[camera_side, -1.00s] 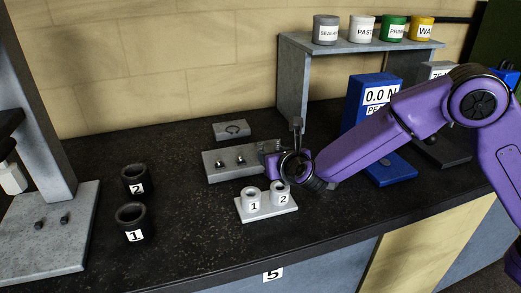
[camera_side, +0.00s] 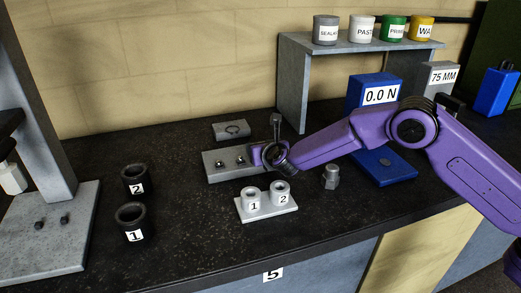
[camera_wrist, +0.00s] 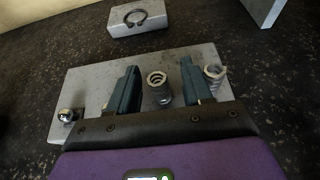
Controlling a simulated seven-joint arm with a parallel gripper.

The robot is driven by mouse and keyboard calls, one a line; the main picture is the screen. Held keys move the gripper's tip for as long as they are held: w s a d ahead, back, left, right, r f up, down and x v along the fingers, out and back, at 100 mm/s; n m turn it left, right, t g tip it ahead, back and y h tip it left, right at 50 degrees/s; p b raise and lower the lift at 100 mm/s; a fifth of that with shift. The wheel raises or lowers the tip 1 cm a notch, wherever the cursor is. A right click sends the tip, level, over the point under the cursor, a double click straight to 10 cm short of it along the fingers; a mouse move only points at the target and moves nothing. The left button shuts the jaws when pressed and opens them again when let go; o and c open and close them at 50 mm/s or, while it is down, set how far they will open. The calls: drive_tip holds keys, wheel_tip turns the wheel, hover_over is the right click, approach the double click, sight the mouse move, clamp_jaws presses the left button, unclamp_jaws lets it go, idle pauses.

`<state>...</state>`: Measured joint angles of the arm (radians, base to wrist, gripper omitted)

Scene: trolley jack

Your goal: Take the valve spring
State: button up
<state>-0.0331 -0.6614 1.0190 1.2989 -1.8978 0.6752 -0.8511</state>
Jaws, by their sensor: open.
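In the wrist view a coiled metal spring (camera_wrist: 158,86) stands on a grey plate (camera_wrist: 82,82), between my two dark fingers. A second, paler coil (camera_wrist: 216,74) shows just right of the right finger. I cannot tell which coil is the valve spring. A small shiny round part (camera_wrist: 67,116) sits at the plate's left end. My gripper (camera_wrist: 158,67) is open, with a finger either side of the middle spring; contact is not visible. In the side view my gripper (camera_side: 266,155) is at the right end of the plate (camera_side: 219,174) and hides what stands there.
A block with a ring (camera_side: 231,130) lies behind the plate. A white stand with cups 1 and 2 (camera_side: 266,211) is in front. A hex fitting (camera_side: 331,177) and a blue force gauge (camera_side: 380,95) are right. Black cups (camera_side: 134,222) stand left; the counter between is clear.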

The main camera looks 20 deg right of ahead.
drive_tip(key=shift+x, duration=0.75)
clamp_jaws()
